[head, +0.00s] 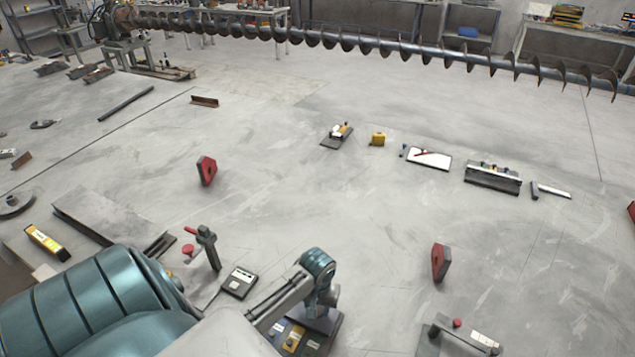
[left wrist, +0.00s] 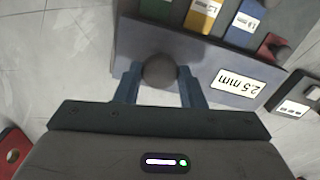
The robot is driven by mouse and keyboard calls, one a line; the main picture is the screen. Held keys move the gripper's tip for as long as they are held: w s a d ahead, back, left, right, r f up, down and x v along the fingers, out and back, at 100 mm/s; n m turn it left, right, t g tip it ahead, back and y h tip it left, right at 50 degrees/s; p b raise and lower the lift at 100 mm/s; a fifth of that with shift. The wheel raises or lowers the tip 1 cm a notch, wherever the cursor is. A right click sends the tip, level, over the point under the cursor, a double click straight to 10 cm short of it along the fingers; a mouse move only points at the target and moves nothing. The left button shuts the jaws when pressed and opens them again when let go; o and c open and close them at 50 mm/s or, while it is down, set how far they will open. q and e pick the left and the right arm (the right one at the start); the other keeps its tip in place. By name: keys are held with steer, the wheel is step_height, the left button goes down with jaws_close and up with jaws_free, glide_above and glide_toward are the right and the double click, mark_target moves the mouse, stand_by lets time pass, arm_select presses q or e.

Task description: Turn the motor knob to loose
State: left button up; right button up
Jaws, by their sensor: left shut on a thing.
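A dark round knob (left wrist: 159,71) sits at the edge of a grey box (left wrist: 140,50) in the left wrist view. I take it for the motor knob. The two blue fingers of my left gripper (left wrist: 159,88) stand on either side of the knob and are shut on it. The box carries green, yellow and blue plates and a white label reading 2.5 mm (left wrist: 238,83). In the head view the box (head: 325,340) is at the bottom middle, partly under my left arm; the knob and fingertips are hidden there. My right gripper is not in view.
A small device with a white face (head: 240,282) lies left of my arm. Red blocks (head: 206,170) stand on the grey floor. A long auger (head: 330,40) spans the back. The middle floor is mostly clear.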

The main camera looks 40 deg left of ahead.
arm_select(q)
steer(key=n, duration=0.5)
stand_by(0.6)
steer(key=o, duration=1)
step_height(320, 180, up, 11)
steer(key=b, duration=0.2)
steer(key=shift+f, duration=0.1)
